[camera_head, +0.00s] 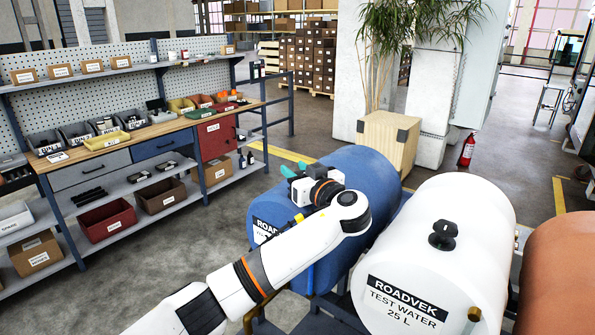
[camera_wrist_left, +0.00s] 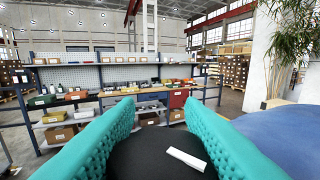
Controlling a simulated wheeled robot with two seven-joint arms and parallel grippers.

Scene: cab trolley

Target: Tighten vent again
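A white drum (camera_head: 470,215) labelled ROADVEK TEST WATER 25 L lies at the right with a black vent cap (camera_head: 443,236) on top. A blue drum (camera_head: 370,170) lies left of it, its label partly covered by my arm. My left gripper (camera_head: 300,184) is over the blue drum's top, its fingers teal. In the left wrist view a black round vent cap (camera_wrist_left: 150,158) with a white mark (camera_wrist_left: 186,159) fills the space between the fingers (camera_wrist_left: 160,115), which appear to touch it on both sides. In the head view this cap is hidden. My right gripper is out of view.
An orange-brown drum (camera_head: 560,265) is at the right edge. A workbench (camera_head: 150,130) with bins and boxes stands at the left. A plant in a wooden planter (camera_head: 388,140) is behind the drums. The floor (camera_head: 180,260) between bench and drums is clear.

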